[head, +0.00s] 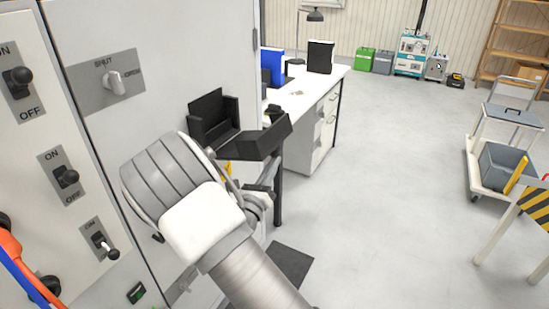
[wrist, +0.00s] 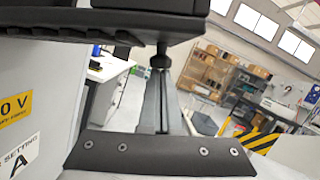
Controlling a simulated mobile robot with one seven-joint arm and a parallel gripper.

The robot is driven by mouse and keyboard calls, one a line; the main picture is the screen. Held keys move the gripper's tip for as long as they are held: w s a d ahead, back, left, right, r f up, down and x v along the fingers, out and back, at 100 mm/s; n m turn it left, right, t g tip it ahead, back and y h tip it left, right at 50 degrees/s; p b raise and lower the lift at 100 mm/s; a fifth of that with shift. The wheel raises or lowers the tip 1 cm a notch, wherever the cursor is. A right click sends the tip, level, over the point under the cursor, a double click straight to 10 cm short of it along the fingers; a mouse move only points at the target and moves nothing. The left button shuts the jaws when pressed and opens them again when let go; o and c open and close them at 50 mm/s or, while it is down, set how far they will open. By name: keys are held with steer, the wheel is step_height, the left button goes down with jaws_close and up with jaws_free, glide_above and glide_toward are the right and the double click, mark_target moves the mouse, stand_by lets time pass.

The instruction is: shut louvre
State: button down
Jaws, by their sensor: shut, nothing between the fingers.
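The louvre (head: 262,140) is a black flap hinged on a black frame on the pale cabinet's face. In the head view it stands open, sticking out from the cabinet to the right. In the wrist view the black ribbed underside (wrist: 100,22) of what looks like the same flap fills the top. My gripper (wrist: 160,62) is shut and empty, its narrow fingers pointing up at that underside. The tip is right beneath the flap or against it; I cannot tell if it touches. In the head view my wrist hides the fingers, below and left of the flap.
A plate with a SHUT knob (head: 115,82) is on the cabinet, left of the louvre. Several ON/OFF switches (head: 66,178) line the panel at far left. A white desk (head: 325,85) stands behind the louvre. The floor to the right is open up to a trolley (head: 490,165).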

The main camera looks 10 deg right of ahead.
steer(key=r+n+y+p, duration=0.1)
steer(key=r+n+p, duration=0.1)
steer(key=p, duration=0.3)
steer(key=w+a+r+n+y+p, duration=0.1)
steer(key=r+n+p, duration=0.2)
steer(key=r+p, duration=0.2)
steer(key=a+r+n+y+p, duration=0.1)
steer(key=r+n+p, duration=0.2)
steer(key=p, duration=0.2)
steer(key=shift+w+a+r, duration=0.15)
steer(key=shift+w+r, duration=0.05)
steer(key=shift+w, duration=0.1)
steer(key=w+a+r+n+y+p, duration=0.1)
steer(key=w+a+r+n+p, duration=0.4)
steer(key=a+p, duration=0.2)
steer(key=shift+r+n+y+p, duration=0.3)
steer(key=shift+r+p, duration=0.1)
steer(key=shift+p, duration=0.35)
steer(key=shift+w+a, duration=0.1)
